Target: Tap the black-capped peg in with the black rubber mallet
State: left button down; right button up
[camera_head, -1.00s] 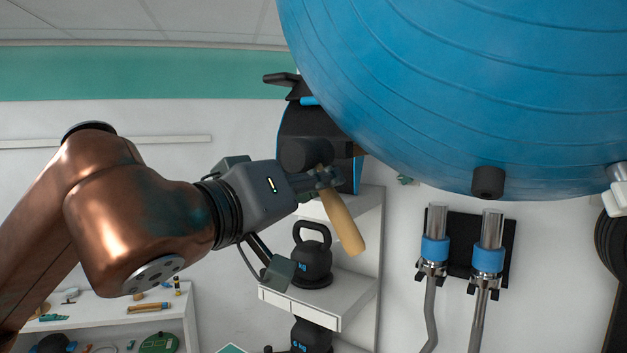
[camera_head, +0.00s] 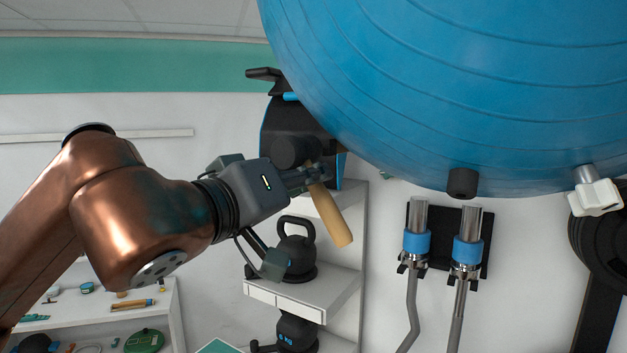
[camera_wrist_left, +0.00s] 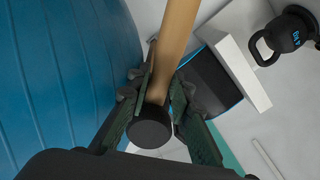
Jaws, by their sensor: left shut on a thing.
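My left gripper (camera_head: 311,180) is shut on the wooden handle of the black rubber mallet (camera_head: 328,213), just by its head. The mallet's black head points up-left and its handle slants down-right. In the left wrist view the fingers (camera_wrist_left: 156,92) close around the handle, with the round black head (camera_wrist_left: 150,128) nearest the camera. The black-capped peg (camera_head: 462,183) sticks out at the underside of a big blue ball, right of the mallet and apart from it. Only its black cap clearly shows. My right gripper is not in view.
The large blue ball (camera_head: 450,80) fills the upper right and lies close beside my gripper. A white-headed piece (camera_head: 595,197) sits on its right. Chrome bars (camera_head: 467,230) hang on the wall below. A white shelf (camera_head: 310,290) holds a kettlebell (camera_head: 298,255).

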pick_arm(q)
jog(key=shift+v, duration=0.75)
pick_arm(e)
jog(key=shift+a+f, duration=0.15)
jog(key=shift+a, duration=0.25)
pick_arm(q)
jog(key=shift+d, duration=0.1)
